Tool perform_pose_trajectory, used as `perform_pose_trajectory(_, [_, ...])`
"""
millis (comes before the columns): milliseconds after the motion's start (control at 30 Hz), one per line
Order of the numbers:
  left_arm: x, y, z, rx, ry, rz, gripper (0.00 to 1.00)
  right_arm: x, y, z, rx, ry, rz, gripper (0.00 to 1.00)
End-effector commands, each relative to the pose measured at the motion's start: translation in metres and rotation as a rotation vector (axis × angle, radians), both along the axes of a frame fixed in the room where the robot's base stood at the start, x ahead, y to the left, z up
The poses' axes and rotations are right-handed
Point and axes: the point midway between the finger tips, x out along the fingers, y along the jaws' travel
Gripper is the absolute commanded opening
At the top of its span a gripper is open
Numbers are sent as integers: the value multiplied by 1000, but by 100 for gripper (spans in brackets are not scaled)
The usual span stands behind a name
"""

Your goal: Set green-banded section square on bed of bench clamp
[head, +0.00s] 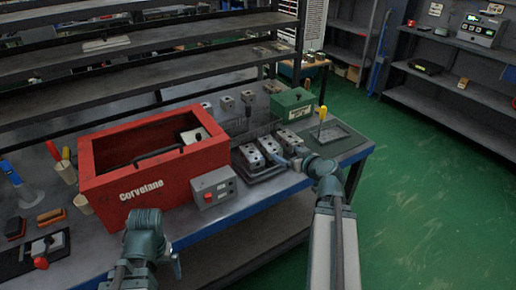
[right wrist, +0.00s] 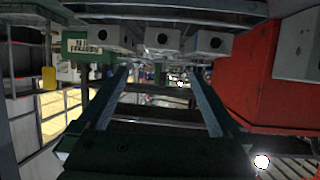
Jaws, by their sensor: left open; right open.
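Several grey valve blocks sit in a dark tray (head: 262,172) right of the red bin; one is the near-left block (head: 250,155). In the right wrist view a row of blocks (right wrist: 161,39) hangs along the top. I cannot make out a green band on any of them. A grey fixture with a red knob (head: 41,262) on a dark plate at the far left may be the bench clamp. My right gripper (head: 296,161) is open at the tray's right side, its fingers (right wrist: 163,92) apart and empty. My left gripper (head: 176,266) is open near the bench's front edge, away from the blocks.
The red bin (head: 185,185) stands mid-bench, with a grey button box (head: 213,187) before it. A green box (head: 292,104) stands behind the tray.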

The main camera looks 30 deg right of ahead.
Motion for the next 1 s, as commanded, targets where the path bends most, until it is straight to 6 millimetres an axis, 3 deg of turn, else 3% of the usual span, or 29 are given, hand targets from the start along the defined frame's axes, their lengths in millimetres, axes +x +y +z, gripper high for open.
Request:
perform_pose_trajectory(433, [0,0,-30,0,0,0,100,69,-1,-30,2,2,4,100])
perform_pose_trajectory(867, [0,0,-33,0,0,0,100,83,0,-34,2,2,4,100])
perform_pose_trajectory(1000, [0,0,-38,0,0,0,100,98,-1,-39,2,2,4,100])
